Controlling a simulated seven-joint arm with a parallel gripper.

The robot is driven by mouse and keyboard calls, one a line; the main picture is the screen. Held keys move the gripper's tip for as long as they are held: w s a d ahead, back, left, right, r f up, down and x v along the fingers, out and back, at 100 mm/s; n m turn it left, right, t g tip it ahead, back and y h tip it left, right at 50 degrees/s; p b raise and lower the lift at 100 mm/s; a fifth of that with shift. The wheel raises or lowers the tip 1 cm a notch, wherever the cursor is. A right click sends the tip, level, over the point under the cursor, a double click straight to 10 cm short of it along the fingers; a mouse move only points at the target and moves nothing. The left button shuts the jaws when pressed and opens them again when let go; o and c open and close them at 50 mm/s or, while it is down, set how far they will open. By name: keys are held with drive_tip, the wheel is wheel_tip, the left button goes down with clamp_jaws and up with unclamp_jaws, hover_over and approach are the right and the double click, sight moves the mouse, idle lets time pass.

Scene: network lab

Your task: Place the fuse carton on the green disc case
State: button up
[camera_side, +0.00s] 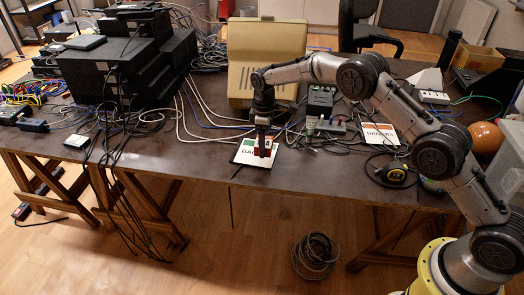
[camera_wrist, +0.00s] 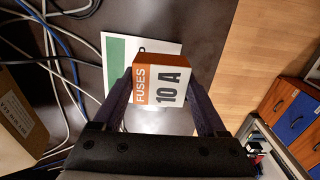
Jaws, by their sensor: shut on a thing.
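The fuse carton (camera_wrist: 163,84), a small white and orange box marked "FUSES 10 A", sits between the two fingers of my gripper (camera_wrist: 163,98) in the wrist view. My gripper is shut on it. In the side view my gripper (camera_side: 263,140) points down over the green disc case (camera_side: 245,155), a flat white square with a green part and partly hidden lettering. The case also shows behind the carton in the wrist view (camera_wrist: 117,52), partly covered by carton and fingers. I cannot tell whether the carton touches the case.
A second case marked "DRIVERS" (camera_side: 380,134) lies to the right, near a yellow tape measure (camera_side: 396,174). A beige monitor (camera_side: 266,58) stands behind my gripper. Loose cables (camera_side: 190,118) run left of the case. The table's front edge is close to the case.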

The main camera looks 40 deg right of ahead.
drive_tip(key=shift+w+f, duration=0.45)
drive_tip(key=shift+f, duration=1.6)
drive_tip(key=shift+f, duration=0.1)
drive_tip(key=o, duration=1.4)
